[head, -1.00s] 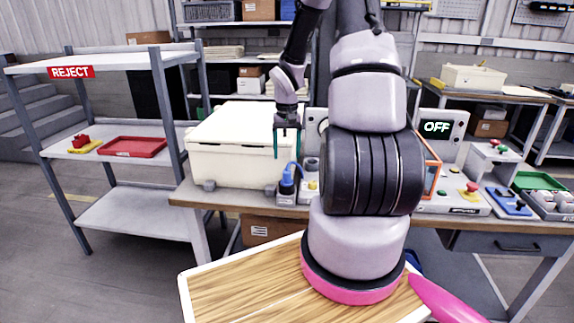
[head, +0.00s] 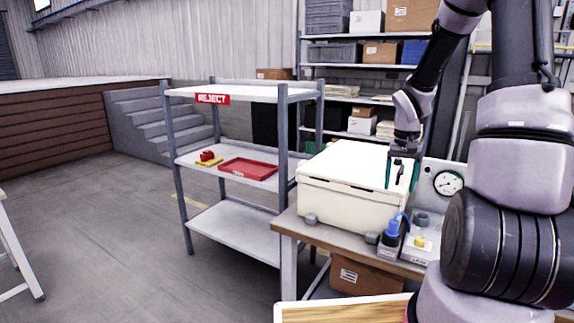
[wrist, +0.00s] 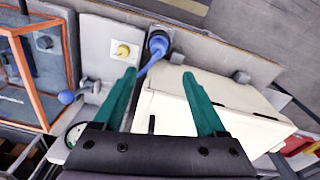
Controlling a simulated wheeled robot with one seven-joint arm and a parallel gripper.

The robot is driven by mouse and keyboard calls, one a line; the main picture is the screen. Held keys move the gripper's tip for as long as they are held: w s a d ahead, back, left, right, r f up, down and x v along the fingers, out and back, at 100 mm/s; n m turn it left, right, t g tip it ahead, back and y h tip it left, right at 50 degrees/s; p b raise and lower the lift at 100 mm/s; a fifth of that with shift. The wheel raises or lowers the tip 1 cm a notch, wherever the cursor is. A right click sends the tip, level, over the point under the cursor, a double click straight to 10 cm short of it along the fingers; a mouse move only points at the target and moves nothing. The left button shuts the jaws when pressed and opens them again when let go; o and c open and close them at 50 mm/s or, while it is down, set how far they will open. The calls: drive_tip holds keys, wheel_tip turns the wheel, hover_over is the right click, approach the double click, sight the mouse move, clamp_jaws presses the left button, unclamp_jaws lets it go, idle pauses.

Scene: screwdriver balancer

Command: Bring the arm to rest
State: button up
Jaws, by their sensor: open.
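My gripper (head: 402,174) hangs from my raised arm at the upper right of the head view, pointing down. Its teal fingers are apart with nothing between them. My arm hides much of the bench's right part.
A grey rack with a REJECT sign (head: 212,99) stands left of the bench, holding a red tray (head: 248,168). A dial gauge (head: 447,183) is right of the gripper. An orange-framed case (wrist: 45,70) shows in the wrist view. Open floor lies at the left.

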drive_tip(key=s+a+r+t, duration=0.2)
drive_tip(key=s+a+r, duration=0.15)
drive_tip(key=r, duration=0.45)
drive_tip(key=s+a+r+t, duration=0.1)
drive_tip(key=s+a+r, duration=0.25)
drive_tip(key=r, duration=0.45)
drive_tip(key=s+a+r+t+y, duration=0.2)
drive_tip(key=s+a+r, duration=0.3)
drive_tip(key=s+r, duration=0.4)
drive_tip(key=s+t, duration=0.1)
drive_tip(key=s, duration=0.2)
drive_tip(key=shift+a+r+t, duration=0.25)
drive_tip(key=shift+t, duration=0.15)
